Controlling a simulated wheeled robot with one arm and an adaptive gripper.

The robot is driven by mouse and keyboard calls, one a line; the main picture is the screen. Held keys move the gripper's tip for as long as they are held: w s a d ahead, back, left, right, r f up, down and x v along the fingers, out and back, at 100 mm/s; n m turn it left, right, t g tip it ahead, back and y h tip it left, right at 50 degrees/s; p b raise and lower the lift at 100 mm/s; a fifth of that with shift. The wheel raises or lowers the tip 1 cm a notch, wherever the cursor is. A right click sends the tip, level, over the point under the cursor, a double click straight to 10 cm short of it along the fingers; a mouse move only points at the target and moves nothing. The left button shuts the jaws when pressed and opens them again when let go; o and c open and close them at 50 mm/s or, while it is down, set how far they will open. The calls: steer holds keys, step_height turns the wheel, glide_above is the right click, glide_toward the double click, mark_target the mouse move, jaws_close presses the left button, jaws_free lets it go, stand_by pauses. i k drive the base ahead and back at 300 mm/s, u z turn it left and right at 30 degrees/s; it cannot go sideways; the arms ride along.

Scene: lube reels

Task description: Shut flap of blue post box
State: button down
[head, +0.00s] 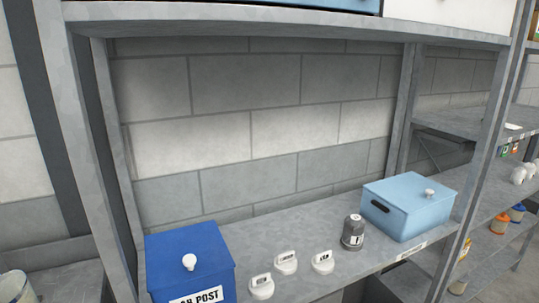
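The blue post box (170,247) stands on the grey shelf at the lower left. It is dark blue, with a white knob (189,262) on its upper face. A white label (197,296) ending in "POST" is on its front, cut off by the bottom edge of the picture. The face with the knob looks flat and I see no opening, but the lower part of the box is out of the picture, so I cannot tell for certain how its flap stands. My gripper is not in view.
Three small white labelled pieces (286,263) and a dark grey canister (353,232) stand right of the post box. A light blue lidded box (411,207) is further right. Metal uprights (84,150) frame the bay. Another shelf (280,20) crosses above.

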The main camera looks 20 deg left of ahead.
mark_target(173, 257)
steer(key=z, duration=0.4)
steer(key=i, duration=1.45)
steer(key=u, duration=2.4)
